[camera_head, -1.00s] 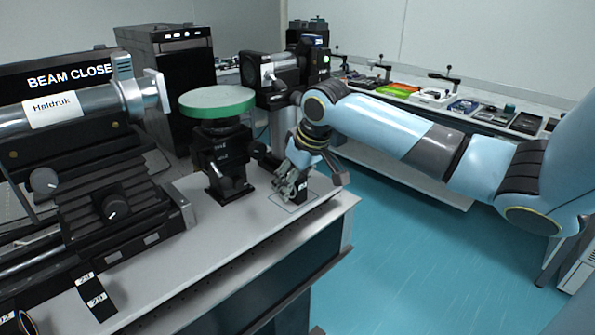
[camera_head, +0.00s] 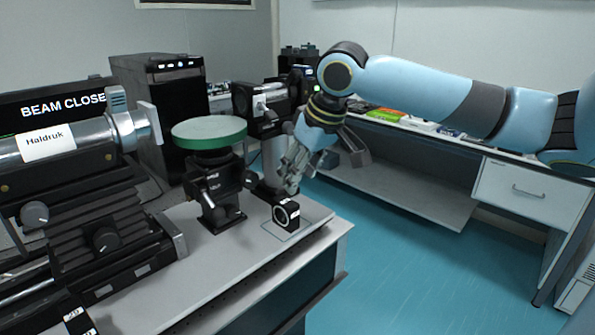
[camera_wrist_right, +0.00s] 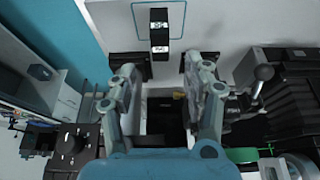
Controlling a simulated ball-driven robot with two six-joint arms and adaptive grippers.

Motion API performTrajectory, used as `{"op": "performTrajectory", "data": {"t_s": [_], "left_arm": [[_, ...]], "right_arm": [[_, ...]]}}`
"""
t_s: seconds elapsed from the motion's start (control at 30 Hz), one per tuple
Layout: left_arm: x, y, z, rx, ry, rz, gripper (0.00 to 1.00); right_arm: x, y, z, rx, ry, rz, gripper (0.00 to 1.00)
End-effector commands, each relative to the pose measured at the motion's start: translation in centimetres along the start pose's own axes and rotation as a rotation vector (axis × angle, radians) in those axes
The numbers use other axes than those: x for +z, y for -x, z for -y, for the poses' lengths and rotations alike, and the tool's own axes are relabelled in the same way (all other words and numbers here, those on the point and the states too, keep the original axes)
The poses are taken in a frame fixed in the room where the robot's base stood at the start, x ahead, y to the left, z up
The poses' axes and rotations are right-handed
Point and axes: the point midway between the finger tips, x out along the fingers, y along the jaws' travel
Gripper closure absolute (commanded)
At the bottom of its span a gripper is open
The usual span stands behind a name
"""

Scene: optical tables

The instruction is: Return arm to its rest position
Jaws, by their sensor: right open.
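My right arm (camera_head: 430,90) comes in from the right in the head view, with its right gripper (camera_head: 290,184) pointing down above the near optical table (camera_head: 255,262). A small black block with a round ring on its face (camera_head: 287,214) stands on the table inside a thin marked square, just below the fingers and apart from them. In the right wrist view the right gripper (camera_wrist_right: 160,90) is open, with nothing between its fingers, and the black block (camera_wrist_right: 159,32) shows beyond the fingertips. My left gripper is not in view.
A post with a round green top (camera_head: 209,133) stands left of the gripper. A black mount (camera_head: 262,105) is close behind it. A silver cylinder on a black stage (camera_head: 70,137) fills the left. A back bench (camera_head: 400,195) lies behind the arm; blue floor is open between.

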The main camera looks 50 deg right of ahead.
Motion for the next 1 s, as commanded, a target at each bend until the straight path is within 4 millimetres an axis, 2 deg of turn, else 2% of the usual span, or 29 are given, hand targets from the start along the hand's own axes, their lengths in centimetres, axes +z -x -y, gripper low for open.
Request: {"op": "performTrajectory", "data": {"t_s": [0.27,0.37,0.47,0.63,0.8,1.0], "left_arm": [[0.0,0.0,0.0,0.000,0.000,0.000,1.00],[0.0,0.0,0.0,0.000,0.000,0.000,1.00],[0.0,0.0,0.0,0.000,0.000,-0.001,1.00],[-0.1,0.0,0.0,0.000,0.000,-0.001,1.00],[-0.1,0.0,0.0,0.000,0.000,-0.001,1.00],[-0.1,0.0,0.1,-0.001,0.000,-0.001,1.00]], "right_arm": [[0.0,0.0,0.0,0.000,0.000,-0.001,0.50],[0.5,-0.4,0.5,-0.004,0.008,0.003,0.50],[2.9,-1.7,2.6,-0.019,0.048,0.015,0.50],[10.6,-4.0,9.1,-0.043,0.155,0.032,0.50],[15.7,-3.5,12.8,-0.033,0.196,0.035,0.50],[19.7,-1.9,14.8,-0.002,0.194,0.049,0.50]]}}
